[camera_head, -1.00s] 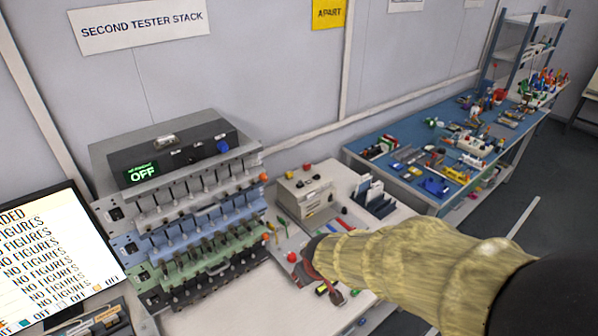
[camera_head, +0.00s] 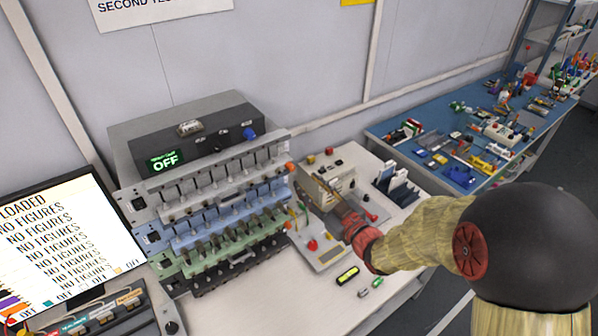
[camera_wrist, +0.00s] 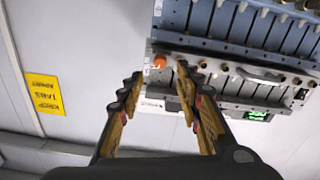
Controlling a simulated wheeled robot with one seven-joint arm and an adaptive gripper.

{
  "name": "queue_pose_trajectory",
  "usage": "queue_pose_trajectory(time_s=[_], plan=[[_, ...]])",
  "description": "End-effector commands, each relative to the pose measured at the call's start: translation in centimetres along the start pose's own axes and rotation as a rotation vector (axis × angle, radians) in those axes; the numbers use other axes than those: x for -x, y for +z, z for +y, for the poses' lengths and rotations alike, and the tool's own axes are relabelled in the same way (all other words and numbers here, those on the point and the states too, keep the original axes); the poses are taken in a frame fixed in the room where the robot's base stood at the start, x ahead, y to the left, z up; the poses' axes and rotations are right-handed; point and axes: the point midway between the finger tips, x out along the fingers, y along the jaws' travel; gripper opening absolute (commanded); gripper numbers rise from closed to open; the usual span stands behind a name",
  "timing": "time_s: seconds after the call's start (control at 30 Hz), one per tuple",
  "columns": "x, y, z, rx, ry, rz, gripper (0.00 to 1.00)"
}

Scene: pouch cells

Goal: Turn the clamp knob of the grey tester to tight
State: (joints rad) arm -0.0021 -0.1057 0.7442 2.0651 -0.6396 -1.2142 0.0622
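The grey tester (camera_head: 220,185) is the upper tier of the rack on the bench, with a row of cell clamps. Its orange clamp knob (camera_head: 289,166) sits at the right end of its front. In the wrist view, which is upside down, the orange knob (camera_wrist: 159,62) shows beyond and between the two spread fingertips (camera_wrist: 158,79). My gripper (camera_head: 312,186) is open and empty, close in front of the knob; no contact is visible. I cannot read the knob's turn position.
The blue tester (camera_head: 165,235) and green tester (camera_head: 190,268) lie below the grey one. A dark box with an OFF display (camera_head: 165,161) is on top. A small beige device (camera_head: 335,175) stands right of the rack, close to my arm. A monitor (camera_head: 60,245) is at left.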

Motion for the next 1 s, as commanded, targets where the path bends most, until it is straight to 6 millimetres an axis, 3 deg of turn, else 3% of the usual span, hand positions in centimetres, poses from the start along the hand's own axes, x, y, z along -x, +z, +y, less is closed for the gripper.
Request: queue_pose_trajectory(time_s=[0.3, 0.5, 0.87, 1.0], plan=[[-4.7, 0.1, -0.1, -0.001, -0.001, -0.001, 0.35], [-6.7, 0.1, 0.0, 0.0, 0.0, -0.002, 0.35], [-7.2, 0.1, 0.0, 0.0, 0.001, -0.003, 0.34], [-7.2, 0.1, 0.0, 0.0, 0.001, -0.003, 0.26]])
